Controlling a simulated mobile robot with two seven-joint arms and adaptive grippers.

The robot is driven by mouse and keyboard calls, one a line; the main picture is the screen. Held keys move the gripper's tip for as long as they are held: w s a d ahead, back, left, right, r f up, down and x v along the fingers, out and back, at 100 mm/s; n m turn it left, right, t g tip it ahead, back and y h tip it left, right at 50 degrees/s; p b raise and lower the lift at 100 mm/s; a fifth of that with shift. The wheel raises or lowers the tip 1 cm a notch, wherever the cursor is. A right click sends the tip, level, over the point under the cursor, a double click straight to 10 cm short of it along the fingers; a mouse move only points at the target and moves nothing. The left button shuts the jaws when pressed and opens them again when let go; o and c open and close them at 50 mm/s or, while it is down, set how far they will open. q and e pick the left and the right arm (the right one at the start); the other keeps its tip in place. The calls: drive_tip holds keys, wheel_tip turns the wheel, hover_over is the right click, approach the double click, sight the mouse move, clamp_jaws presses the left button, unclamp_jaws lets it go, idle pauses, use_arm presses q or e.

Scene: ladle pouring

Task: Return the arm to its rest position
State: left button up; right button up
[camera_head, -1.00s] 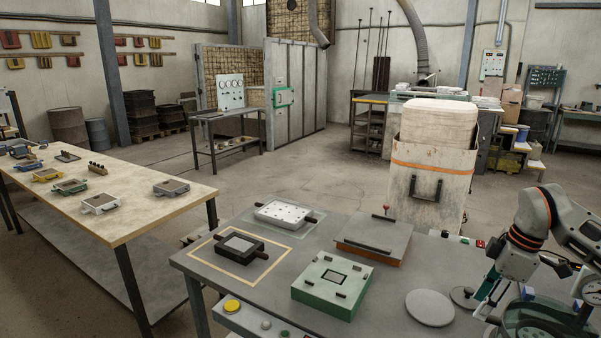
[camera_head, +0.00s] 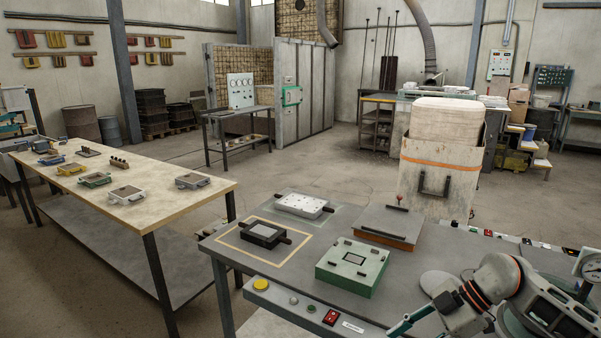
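My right arm (camera_head: 475,290) reaches in at the lower right, low over the right part of the grey table (camera_head: 412,260). Its lower end, a dark and teal piece (camera_head: 408,325), is near the table's front edge at the bottom of the view. I cannot make out the fingertips or whether the gripper holds anything. My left gripper does not show. No ladle can be made out.
On the grey table are a green mould box (camera_head: 352,280), a black mould (camera_head: 264,234), a white mould (camera_head: 303,204), an orange-and-grey box (camera_head: 388,227) and a partly covered grey disc (camera_head: 438,280). A front panel has buttons (camera_head: 261,284). Floor separates the wooden table (camera_head: 133,212).

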drive_tip(key=s+a+r+m+t+y, duration=0.1)
drive_tip(key=s+a+r+t+y, duration=0.1)
drive_tip(key=a+t+y, duration=0.45)
drive_tip(key=s+a+r+t+y, duration=0.1)
drive_tip(key=s+a+r+y, duration=0.15)
drive_tip(key=a, duration=0.65)
drive_tip(key=s+d+f+m+t+h, duration=0.1)
drive_tip(key=d+f+m+t+h, duration=0.7)
drive_tip(key=f+m+h, duration=0.3)
drive_tip(key=s+d+f+m+g+h, duration=0.1)
drive_tip(key=s+d+f+g+h, duration=0.1)
drive_tip(key=s+f, duration=0.4)
drive_tip(key=s+d+f+m+g+h, duration=0.1)
drive_tip(key=s+d+f+g, duration=0.1)
drive_tip(key=s+f, duration=0.5)
wheel_tip(320, 180, down, 3)
drive_tip(key=shift+s+d+r+m+g+h, duration=0.15)
drive_tip(key=shift+d+m+g+h, duration=0.25)
drive_tip(key=shift+g, duration=0.25)
